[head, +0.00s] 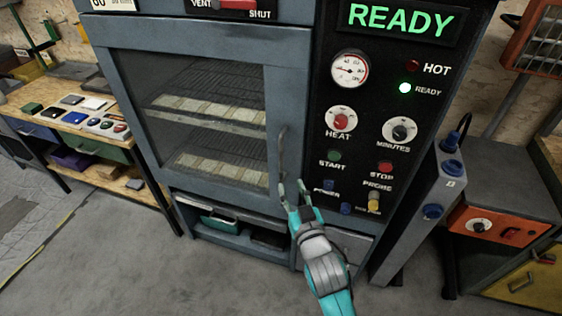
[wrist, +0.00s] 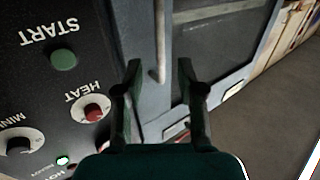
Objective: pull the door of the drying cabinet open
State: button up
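The drying cabinet has a blue-grey door (head: 190,100) with a glass window, and the door looks closed. Racks with pale slabs show behind the glass. A thin upright handle (head: 282,150) runs along the door's right side. My gripper (head: 291,185) is at the lower end of this handle, with its two fingers apart. In the wrist view, the handle (wrist: 160,42) appears between the fingertips of my gripper (wrist: 159,68). I cannot tell how deep it lies between them, and no finger clearly touches it.
A black control panel (head: 370,120) with knobs, buttons and a lit READY sign stands right of the door. A grey column (head: 420,215) stands further right. A workbench (head: 75,125) with small items is at the left. Bare floor (head: 130,260) lies in front.

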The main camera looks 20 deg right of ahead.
aim_at(282, 164)
jog(key=w, duration=1.1)
jog(key=shift+d+r, duration=0.1)
jog(key=shift+d, duration=0.1)
grip_shut()
